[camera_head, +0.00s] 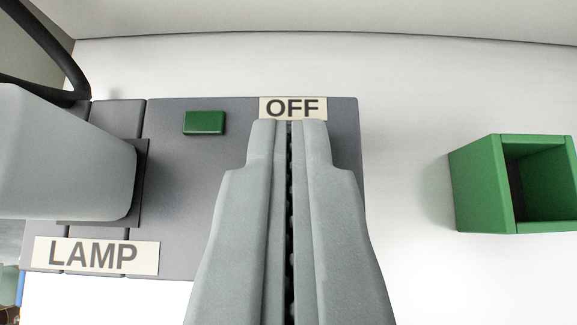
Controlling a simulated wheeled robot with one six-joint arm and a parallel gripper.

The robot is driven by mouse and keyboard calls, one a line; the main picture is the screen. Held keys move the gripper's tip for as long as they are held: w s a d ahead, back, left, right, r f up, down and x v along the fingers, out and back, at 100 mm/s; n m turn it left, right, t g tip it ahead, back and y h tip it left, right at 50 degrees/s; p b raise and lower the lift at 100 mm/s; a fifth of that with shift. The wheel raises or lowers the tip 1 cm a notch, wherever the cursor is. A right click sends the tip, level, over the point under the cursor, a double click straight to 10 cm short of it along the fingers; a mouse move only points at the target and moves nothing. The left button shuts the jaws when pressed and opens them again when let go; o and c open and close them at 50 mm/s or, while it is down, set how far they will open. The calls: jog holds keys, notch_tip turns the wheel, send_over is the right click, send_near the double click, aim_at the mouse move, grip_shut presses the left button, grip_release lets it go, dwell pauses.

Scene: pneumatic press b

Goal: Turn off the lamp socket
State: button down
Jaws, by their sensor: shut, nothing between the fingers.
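The lamp socket is a dark grey panel (190,160) on a white surface. A label reading LAMP (96,255) is at its lower left, and a label reading OFF (293,108) is at its top right. A small green button or light (204,122) sits left of the OFF label. A large grey plug (60,160) sits at the panel's left. My gripper (289,125) is shut and empty, its tips just below the OFF label in the picture. The fingers hide the panel there, including any switch under the label. I cannot tell whether they touch it.
A green open box-like holder (485,185) is fixed on the white surface to the right. A black cable (55,55) curves at the upper left. The white surface (410,100) between panel and holder is clear.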

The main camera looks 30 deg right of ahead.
jog(key=shift+f, duration=0.1)
jog(key=shift+w+f, duration=0.1)
jog(key=shift+f, duration=0.15)
dwell(0.3)
jog(key=shift+w+d, duration=0.1)
jog(key=shift+d, duration=0.05)
jog(key=shift+w+d+r, duration=0.25)
jog(key=shift+w+d, duration=0.1)
jog(key=shift+w, duration=0.2)
jog(key=shift+r, duration=0.5)
notch_tip(320, 180, up, 4)
jog(key=shift+f, duration=0.1)
jog(key=w+r+v, duration=0.1)
jog(key=v, duration=0.7)
jog(key=shift+s+d+r, duration=0.15)
jog(key=shift+s+r, duration=0.1)
jog(key=shift+r, duration=0.3)
